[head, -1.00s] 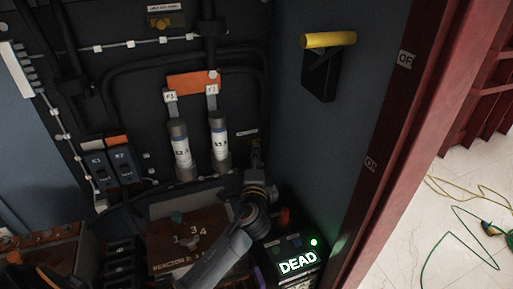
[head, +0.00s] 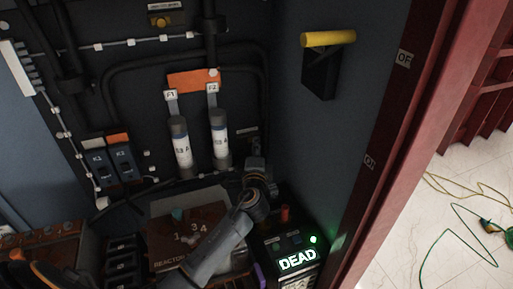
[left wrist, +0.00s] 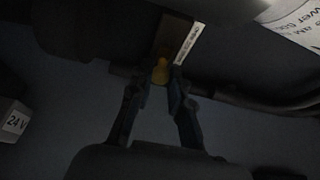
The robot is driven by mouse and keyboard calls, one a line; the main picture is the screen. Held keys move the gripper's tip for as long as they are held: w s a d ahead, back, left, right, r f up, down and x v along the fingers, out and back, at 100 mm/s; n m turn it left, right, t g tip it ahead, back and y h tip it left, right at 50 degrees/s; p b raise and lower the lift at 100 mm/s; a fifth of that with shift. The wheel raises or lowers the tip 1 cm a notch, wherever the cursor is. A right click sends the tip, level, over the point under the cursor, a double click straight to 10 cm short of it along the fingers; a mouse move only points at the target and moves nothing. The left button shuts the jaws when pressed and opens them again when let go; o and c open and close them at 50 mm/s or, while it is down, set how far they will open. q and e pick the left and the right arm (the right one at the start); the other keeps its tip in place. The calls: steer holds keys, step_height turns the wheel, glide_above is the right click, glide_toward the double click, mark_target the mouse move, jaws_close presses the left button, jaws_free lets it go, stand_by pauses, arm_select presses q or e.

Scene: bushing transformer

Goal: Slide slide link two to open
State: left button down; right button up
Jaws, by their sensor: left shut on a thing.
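The slide link's yellow knob (left wrist: 161,71) sits on a brownish plate (left wrist: 172,38) with a small white label, too blurred to read surely. My left gripper (left wrist: 160,88) has its two fingers closed around the knob in the left wrist view. In the head view my left gripper (head: 256,167) reaches up to the back panel, right of the two fuse tubes. The knob is hidden there behind the gripper. Another yellow-knobbed link (head: 163,21) with a label is at the top of the panel.
Fuse tubes (head: 181,146) and (head: 219,140) stand close left of my gripper. A black box lit DEAD (head: 297,260) is below right. A yellow-handled lever (head: 328,39) juts from the right wall. A brown numbered box (head: 185,215) lies below the fuses.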

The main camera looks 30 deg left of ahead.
mark_target(247, 140)
arm_select(q)
steer(key=shift+s+a+p, duration=0.4)
steer(key=shift+s+a, duration=0.7)
steer(key=shift+s, duration=0.1)
steer(key=c, duration=1.5)
jaws_free()
steer(key=shift+f, duration=0.1)
steer(key=shift+o, duration=1.4)
steer(key=shift+s, duration=0.1)
steer(key=shift+d, duration=0.1)
steer(key=shift+s+d, duration=0.15)
steer(key=shift+s, duration=0.25)
steer(key=v, duration=1.1)
